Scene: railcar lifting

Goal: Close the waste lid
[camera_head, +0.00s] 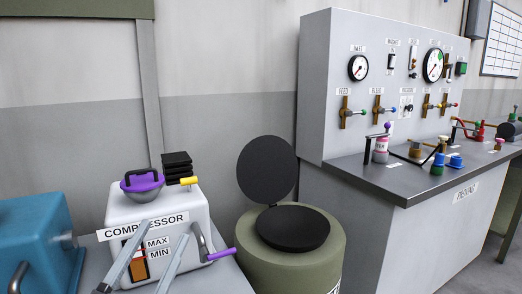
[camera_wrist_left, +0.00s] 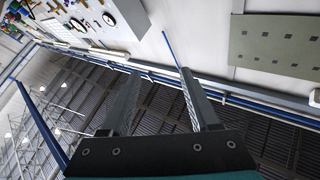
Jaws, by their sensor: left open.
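The waste bin (camera_head: 290,268) is a green drum in the lower middle of the head view. Its round black lid (camera_head: 266,168) stands up, tilted open, at the back left of the rim. The bin's round top opening (camera_head: 293,229) shows dark. My left gripper (camera_head: 166,230) is at the lower left of the head view, in front of the compressor and left of the bin. Its two grey fingers are apart with nothing between them. The fingers also show in the left wrist view (camera_wrist_left: 158,75), open and empty. My right gripper is not in view.
The white compressor (camera_head: 196,210) with purple knob and lever stands left of the bin. A blue machine (camera_head: 35,240) is at far left. The grey proving bench (camera_head: 435,185), with gauges and valves above, stands to the right, close to the bin. A wall is behind.

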